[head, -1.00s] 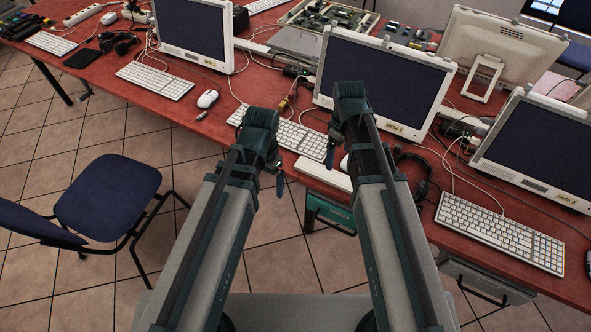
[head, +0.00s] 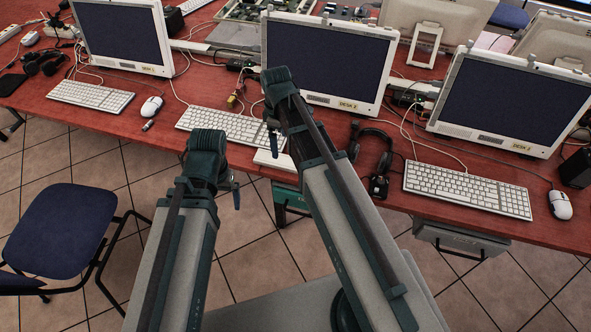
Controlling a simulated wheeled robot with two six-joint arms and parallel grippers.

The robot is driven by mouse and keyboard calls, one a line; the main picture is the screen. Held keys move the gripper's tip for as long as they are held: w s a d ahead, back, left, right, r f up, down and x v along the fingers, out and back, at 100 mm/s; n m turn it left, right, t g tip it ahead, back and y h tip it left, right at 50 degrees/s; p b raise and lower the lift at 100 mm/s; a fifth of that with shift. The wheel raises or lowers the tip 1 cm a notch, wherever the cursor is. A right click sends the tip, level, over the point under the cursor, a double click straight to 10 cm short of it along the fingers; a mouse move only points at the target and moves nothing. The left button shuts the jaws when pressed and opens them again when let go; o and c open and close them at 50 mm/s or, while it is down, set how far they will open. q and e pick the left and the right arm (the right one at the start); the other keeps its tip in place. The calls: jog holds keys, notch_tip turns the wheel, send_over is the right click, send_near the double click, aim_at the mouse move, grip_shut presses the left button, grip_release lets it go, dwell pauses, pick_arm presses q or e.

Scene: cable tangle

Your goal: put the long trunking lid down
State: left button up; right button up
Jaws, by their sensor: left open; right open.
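My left gripper (head: 236,192) is open, small in view beyond the wrist, over the floor just in front of the table edge. My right gripper (head: 272,138) is open, over the table's front edge by the right end of the middle keyboard (head: 220,124). Neither visibly holds anything. A flat white piece (head: 272,161) lies at the front edge below the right gripper, partly hidden by my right arm; I cannot tell whether it is the trunking lid. A pale trunking strip (head: 192,46) runs along the table behind the monitors, mostly hidden by them.
The red table (head: 150,128) carries the DESK 2 monitor (head: 325,58), another monitor (head: 507,100) at right, a headset (head: 372,148), a right keyboard (head: 467,190) and loose cables. A blue chair (head: 62,228) stands at left. A drawer unit (head: 462,238) hangs under the table.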

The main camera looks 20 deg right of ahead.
aim_at(284, 161)
notch_tip(284, 161, down, 4)
jog(key=b, duration=0.2)
jog(key=shift+r+b, duration=0.1)
jog(key=shift+b, duration=0.25)
pick_arm(q)
notch_tip(284, 161, down, 4)
jog(key=shift+r, duration=0.1)
pick_arm(e)
jog(key=f+b, duration=0.5)
jog(key=shift+s+d+f, duration=0.15)
jog(key=shift+s+d, duration=0.05)
jog(key=shift+d, duration=0.15)
pick_arm(q)
notch_tip(284, 161, down, 5)
jog(key=shift+f, duration=0.1)
